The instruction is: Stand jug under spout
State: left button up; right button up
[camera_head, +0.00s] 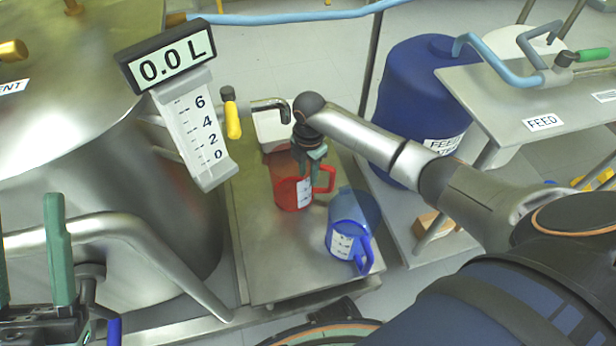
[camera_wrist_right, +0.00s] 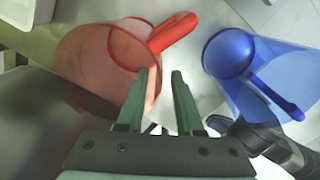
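A red jug (camera_head: 290,192) with a white label stands upright on the steel bench, its handle to the right. It also shows in the right wrist view (camera_wrist_right: 95,65). Contact is unclear. A blue jug (camera_head: 346,222) stands nearer, to the right. My left gripper (camera_head: 30,245) is at the lower left, fingers apart and empty.
A steel vessel (camera_head: 120,230) fills the left, with a 0.0 L display (camera_head: 170,65). A yellow-handled valve (camera_head: 232,115) is by the spout. The bench (camera_head: 270,260) is bare at its front left. A blue drum (camera_head: 410,95) and feed table (camera_head: 545,100) stand right.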

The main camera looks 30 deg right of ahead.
notch_tip(320, 180, up, 5)
jog(key=shift+f+p, duration=0.15)
jog(key=shift+p, duration=0.55)
jog(key=shift+r, duration=0.3)
pick_arm(q)
notch_tip(320, 180, up, 3)
jog(key=shift+a+f, duration=0.15)
jog(key=shift+f, duration=0.05)
jog(key=shift+f, duration=0.15)
